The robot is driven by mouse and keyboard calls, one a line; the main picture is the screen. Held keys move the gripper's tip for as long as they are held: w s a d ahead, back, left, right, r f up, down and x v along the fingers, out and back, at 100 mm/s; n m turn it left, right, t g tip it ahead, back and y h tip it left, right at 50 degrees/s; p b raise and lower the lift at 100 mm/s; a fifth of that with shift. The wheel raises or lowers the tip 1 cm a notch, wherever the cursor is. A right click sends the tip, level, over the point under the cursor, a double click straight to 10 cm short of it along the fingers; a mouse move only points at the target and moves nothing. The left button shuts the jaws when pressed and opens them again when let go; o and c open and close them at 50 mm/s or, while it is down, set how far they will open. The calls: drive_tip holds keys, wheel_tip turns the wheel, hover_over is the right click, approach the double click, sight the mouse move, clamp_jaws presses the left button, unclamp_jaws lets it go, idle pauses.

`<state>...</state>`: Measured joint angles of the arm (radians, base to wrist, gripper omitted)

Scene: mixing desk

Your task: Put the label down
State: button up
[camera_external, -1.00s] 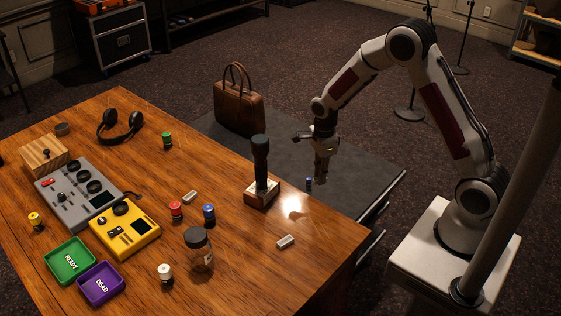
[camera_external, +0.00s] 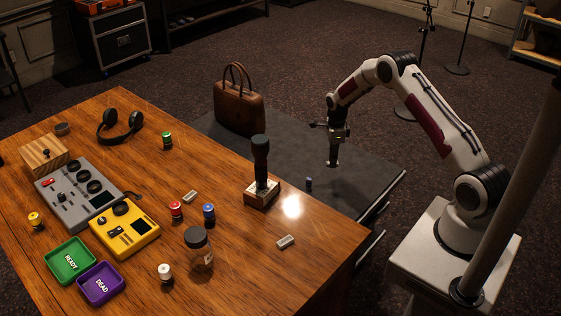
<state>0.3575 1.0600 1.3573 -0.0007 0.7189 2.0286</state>
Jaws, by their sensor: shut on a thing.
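My gripper (camera_external: 333,161) points down above the dark grey bench top, to the right of the wooden desk. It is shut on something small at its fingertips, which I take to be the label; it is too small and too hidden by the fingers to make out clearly. Two small pale blocks lie on the wooden desk, one (camera_external: 285,242) near its right edge and one (camera_external: 190,197) near the red-topped jar. My gripper is apart from both.
A small dark blue cylinder (camera_external: 309,184) stands on the bench (camera_external: 365,183) just left of my gripper. A brown handbag (camera_external: 239,110) stands behind. The bench around my gripper is mostly clear.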

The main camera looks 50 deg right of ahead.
drive_tip(key=w+d+r, duration=0.1)
drive_tip(key=w+d, duration=0.4)
drive_tip(key=shift+w, duration=0.15)
idle(0.3)
hover_over(327, 171)
drive_tip(key=shift+f, duration=3.05)
drive_tip(key=shift+a, duration=0.1)
drive_tip(key=shift+f, duration=1.85)
drive_tip(key=shift+f, duration=0.1)
